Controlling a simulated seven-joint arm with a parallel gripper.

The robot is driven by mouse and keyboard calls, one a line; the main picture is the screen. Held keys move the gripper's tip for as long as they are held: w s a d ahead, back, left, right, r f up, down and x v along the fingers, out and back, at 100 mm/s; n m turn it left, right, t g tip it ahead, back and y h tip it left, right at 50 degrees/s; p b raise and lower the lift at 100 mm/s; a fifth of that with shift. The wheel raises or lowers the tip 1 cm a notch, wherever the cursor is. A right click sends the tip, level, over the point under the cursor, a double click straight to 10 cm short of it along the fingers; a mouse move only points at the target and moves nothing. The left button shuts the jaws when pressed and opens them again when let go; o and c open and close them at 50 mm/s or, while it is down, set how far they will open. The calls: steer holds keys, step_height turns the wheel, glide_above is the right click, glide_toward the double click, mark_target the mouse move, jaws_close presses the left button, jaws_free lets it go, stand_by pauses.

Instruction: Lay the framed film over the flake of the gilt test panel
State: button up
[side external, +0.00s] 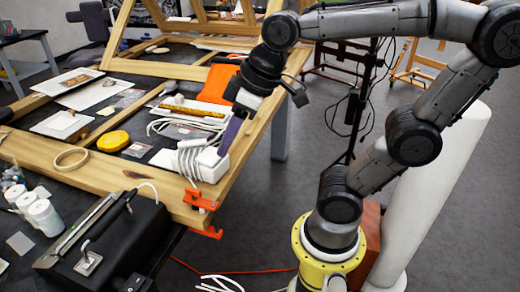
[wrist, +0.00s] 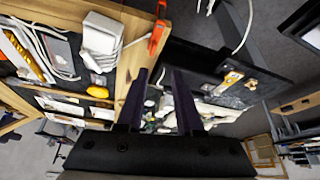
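A small white panel with a brownish patch (side external: 60,124) lies on the dark table top, inside the wooden frame; it may be the gilt test panel, but the flake is too small to make out. Other flat pale sheets (side external: 95,93) lie behind it. I cannot tell which flat piece is the framed film. My gripper (side external: 230,143) is above the near right wooden rail, by the white box, well right of the panel. In the wrist view my gripper (wrist: 160,84) shows its two dark fingers apart with nothing held between them.
A white box with cables (side external: 207,162) and an orange clamp (side external: 199,200) sit at the near corner of the wooden rail (side external: 105,180). A black case (side external: 110,245) and white bottles (side external: 44,215) stand in front.

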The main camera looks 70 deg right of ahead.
steer(key=s+d+f+m+h, duration=0.1)
steer(key=s+d+f+m, duration=0.1)
steer(key=s, duration=0.4)
steer(key=shift+d+f+m+t, duration=0.3)
steer(key=shift+d+f+m, duration=0.1)
steer(key=shift+f, duration=0.4)
